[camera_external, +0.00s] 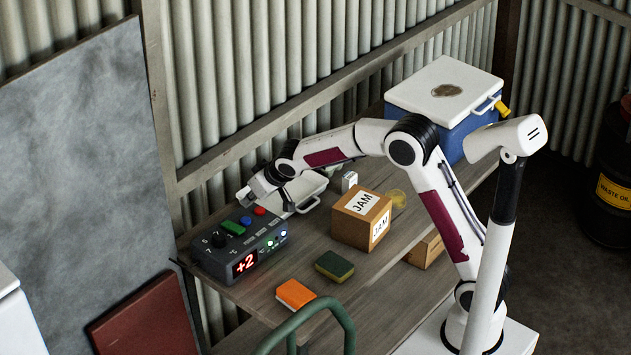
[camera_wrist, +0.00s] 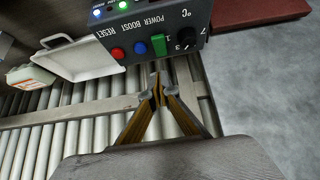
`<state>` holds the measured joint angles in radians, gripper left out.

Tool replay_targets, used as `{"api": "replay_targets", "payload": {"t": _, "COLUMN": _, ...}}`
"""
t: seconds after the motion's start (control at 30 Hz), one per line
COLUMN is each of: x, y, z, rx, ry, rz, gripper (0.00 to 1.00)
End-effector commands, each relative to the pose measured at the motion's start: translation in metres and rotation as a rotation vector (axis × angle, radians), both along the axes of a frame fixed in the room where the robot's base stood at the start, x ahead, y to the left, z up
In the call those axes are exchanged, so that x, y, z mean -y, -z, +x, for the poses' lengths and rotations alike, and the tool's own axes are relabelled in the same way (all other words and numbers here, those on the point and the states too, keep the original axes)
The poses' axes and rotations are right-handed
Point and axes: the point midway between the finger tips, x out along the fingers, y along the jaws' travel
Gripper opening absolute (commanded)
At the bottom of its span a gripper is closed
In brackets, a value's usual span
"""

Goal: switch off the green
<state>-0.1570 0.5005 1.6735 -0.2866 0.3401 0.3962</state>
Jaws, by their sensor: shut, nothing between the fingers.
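A dark control box (camera_external: 210,262) sits on the left end of the wooden bench and shows a red "+2" display (camera_external: 245,263). On its top are a green rocker switch (camera_external: 232,228), a blue button (camera_external: 246,221), a red button (camera_external: 260,211) and a black knob (camera_external: 218,239). In the wrist view the green switch (camera_wrist: 159,44) is beside the POWER label, between the blue button (camera_wrist: 139,48) and the knob (camera_wrist: 187,42). My gripper (camera_wrist: 160,88) is shut and empty, apart from the switch. In the external view it hangs above the back of the box.
A white tray (camera_external: 306,190) stands right of the box, close to my wrist. A JAM carton (camera_external: 347,232), a dark green sponge (camera_external: 334,266) and an orange block (camera_external: 295,294) lie on the bench. A blue cooler (camera_external: 452,140) is at the far right. The corrugated wall is close behind.

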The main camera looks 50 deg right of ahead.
Motion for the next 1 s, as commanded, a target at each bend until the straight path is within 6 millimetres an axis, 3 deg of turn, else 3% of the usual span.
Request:
{"api": "replay_targets", "payload": {"t": 0.67, "x": 0.000, "y": 0.058, "z": 0.042, "rx": -0.002, "ry": 0.000, "rz": 0.000, "gripper": 0.00}}
{"api": "replay_targets", "payload": {"t": 1.0, "x": 0.000, "y": 0.089, "z": 0.037, "rx": 0.000, "ry": 0.001, "rz": 0.001, "gripper": 0.00}}
